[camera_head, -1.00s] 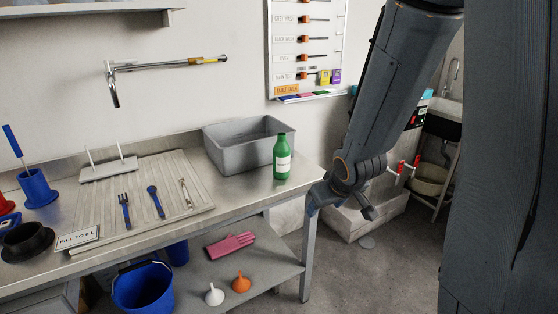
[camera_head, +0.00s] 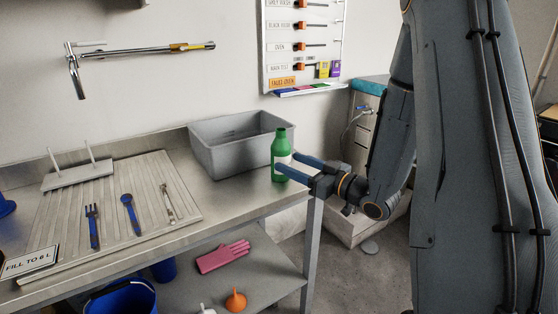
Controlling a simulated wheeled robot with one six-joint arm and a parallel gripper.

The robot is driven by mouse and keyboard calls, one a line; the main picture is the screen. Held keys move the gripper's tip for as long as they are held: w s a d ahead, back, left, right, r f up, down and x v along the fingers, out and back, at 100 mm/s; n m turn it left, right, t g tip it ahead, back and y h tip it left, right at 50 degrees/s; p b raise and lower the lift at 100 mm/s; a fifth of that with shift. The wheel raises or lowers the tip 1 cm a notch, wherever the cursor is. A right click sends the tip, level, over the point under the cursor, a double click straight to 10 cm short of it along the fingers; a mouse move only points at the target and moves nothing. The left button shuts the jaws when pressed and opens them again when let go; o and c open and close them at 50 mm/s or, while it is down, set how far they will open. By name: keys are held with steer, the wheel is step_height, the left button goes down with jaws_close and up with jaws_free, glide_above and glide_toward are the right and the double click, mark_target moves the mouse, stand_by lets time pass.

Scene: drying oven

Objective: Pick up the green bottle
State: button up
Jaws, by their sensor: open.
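The green bottle (camera_head: 281,146) with a pale label stands upright near the right end of the steel counter (camera_head: 236,197), in front of the grey tub. My gripper (camera_head: 286,167) comes in from the right at the bottle's height. Its two blue fingers are apart and point left toward the bottle. One finger overlaps the bottle's lower part and hides some of the label. The other finger reaches near the bottle's right side. I cannot tell whether the fingers touch the bottle or have it fully between them.
A grey tub (camera_head: 216,150) stands right behind the bottle. A ribbed drainboard (camera_head: 68,213) with a blue fork (camera_head: 92,226) and a blue spoon (camera_head: 130,213) lies to the left. A tap (camera_head: 130,56) sticks out from the wall. A lower shelf holds a pink glove (camera_head: 223,257).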

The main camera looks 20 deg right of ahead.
steer(key=x, duration=0.9)
steer(key=shift+w+p, duration=0.15)
steer(key=shift+p, duration=0.15)
steer(key=c, duration=1)
step_height(320, 180, up, 14)
steer(key=p, duration=0.3)
steer(key=shift+p, duration=0.35)
